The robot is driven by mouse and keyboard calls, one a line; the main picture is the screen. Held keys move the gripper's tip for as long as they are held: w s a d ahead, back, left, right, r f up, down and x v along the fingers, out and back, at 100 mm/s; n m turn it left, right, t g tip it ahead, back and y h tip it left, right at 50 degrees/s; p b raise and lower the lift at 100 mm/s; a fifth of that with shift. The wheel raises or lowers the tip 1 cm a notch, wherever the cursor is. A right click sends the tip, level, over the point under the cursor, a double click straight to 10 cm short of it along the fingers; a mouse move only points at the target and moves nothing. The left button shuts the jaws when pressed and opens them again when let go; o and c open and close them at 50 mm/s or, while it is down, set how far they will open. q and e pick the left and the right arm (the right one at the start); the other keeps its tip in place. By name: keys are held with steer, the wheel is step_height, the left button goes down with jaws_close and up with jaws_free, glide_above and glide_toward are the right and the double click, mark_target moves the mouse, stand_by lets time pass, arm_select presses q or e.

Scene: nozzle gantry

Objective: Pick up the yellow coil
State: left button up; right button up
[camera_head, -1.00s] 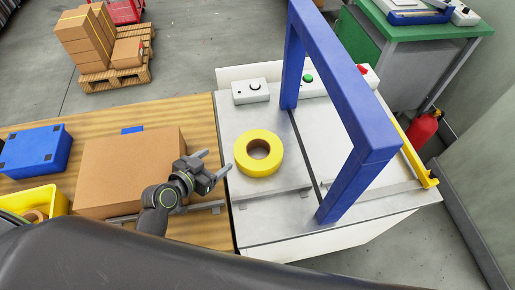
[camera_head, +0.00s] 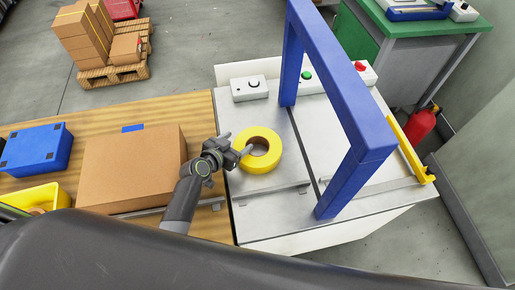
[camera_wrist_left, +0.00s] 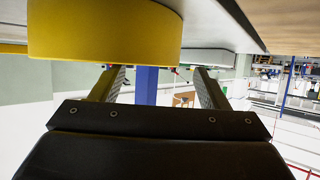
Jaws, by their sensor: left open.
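The yellow coil (camera_head: 265,167) lies flat on the grey metal top of the gantry table (camera_head: 270,207), its round hole facing up. My left gripper (camera_head: 238,143) is open and empty at the coil's left edge, with one finger overlapping the coil in the head view. In the left wrist view the coil (camera_wrist_left: 105,32) fills the upper left, close to the left of the two spread fingers (camera_wrist_left: 158,72). I cannot tell whether a finger touches it. My right gripper is not in view.
A blue gantry frame (camera_head: 345,110) stands right of the coil. A white button box (camera_head: 249,88) sits behind it. A cardboard box (camera_head: 130,170) stands on the wooden table at left, beside a blue case (camera_head: 36,149) and a yellow bin (camera_head: 42,197).

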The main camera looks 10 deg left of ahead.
arm_select(q)
steer(key=shift+x, duration=1)
steer(key=shift+c, duration=0.4)
steer(key=shift+s, duration=0.1)
steer(key=c, duration=1.2)
steer(key=shift+f, duration=0.15)
jaws_close()
steer(key=shift+s, duration=0.1)
